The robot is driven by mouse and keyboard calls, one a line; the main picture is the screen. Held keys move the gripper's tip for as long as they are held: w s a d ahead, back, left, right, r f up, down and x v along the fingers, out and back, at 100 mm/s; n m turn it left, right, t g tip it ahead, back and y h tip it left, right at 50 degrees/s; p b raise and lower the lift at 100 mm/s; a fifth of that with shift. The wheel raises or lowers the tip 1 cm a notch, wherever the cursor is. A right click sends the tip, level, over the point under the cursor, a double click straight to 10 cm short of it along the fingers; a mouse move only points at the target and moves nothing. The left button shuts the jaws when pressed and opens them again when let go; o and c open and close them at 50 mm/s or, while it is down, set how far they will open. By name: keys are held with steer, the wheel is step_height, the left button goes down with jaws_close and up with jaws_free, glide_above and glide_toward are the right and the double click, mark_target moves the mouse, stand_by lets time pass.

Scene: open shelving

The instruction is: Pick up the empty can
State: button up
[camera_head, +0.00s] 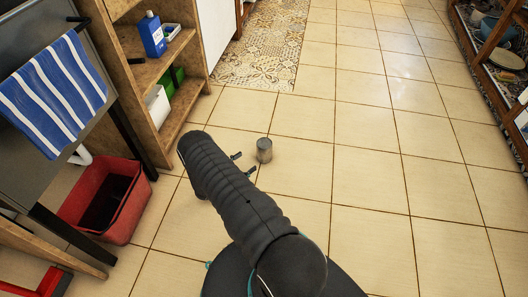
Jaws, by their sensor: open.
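The empty can (264,150) is a small grey metal cylinder standing on the tiled floor, near the middle of the view. My gripper (244,164) shows only as two dark fingertips poking out on the right side of my black arm. The fingertips are spread apart, a little left of the can. I see no contact with the can. The rest of my gripper is hidden behind my arm.
A wooden shelf (150,72) with a blue bottle (152,35) stands at upper left. A red bin (133,205) sits on the floor at left. Another shelf unit (490,85) is at the right edge. The tiled floor right of the can is clear.

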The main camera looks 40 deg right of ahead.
mark_target(259, 153)
steer(key=shift+s+d+f, duration=0.1)
steer(key=shift+d+f, duration=0.05)
steer(key=shift+d, duration=0.2)
steer(key=d, duration=0.6)
steer(key=shift+w+d, duration=0.25)
steer(key=shift+d, duration=0.15)
steer(key=shift+w+d, duration=0.2)
steer(key=shift+d, duration=1.35)
steer(key=shift+w+d, duration=0.2)
steer(key=shift+d, duration=1.35)
steer(key=shift+r, duration=0.2)
steer(key=c, duration=1.1)
